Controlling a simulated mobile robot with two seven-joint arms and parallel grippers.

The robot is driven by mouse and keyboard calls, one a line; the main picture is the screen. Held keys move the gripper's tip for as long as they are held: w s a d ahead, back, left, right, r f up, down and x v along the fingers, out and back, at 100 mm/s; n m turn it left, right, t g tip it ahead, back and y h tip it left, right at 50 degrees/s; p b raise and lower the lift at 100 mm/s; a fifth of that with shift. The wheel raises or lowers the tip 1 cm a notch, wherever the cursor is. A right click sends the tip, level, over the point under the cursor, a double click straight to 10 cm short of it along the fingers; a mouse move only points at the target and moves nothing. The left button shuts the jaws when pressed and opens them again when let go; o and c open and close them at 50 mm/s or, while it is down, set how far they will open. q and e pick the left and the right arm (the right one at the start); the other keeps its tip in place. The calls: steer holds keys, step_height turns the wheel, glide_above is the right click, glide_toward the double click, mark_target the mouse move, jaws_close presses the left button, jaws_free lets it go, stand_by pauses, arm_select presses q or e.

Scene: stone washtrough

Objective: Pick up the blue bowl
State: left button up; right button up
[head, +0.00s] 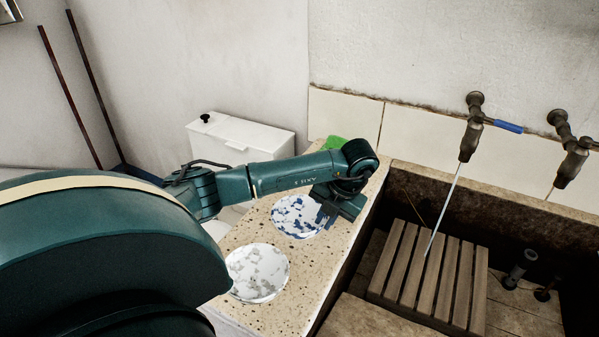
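The blue bowl (290,217), white with blue patches, sits on the speckled stone ledge (310,270) in the head view. My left arm reaches over the ledge from the left. My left gripper (329,215) points down at the bowl's right side and covers part of its rim. I cannot tell whether the fingers touch the bowl or how far apart they are. My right gripper is not in view.
A second bowl (258,272), white with grey patches, sits nearer on the ledge. A green object (333,143) lies behind my arm. To the right is the sunken trough with a slatted wooden rack (430,270), under two wall taps (470,130). A white cistern (240,135) stands behind.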

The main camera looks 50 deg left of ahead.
arm_select(q)
jaws_close()
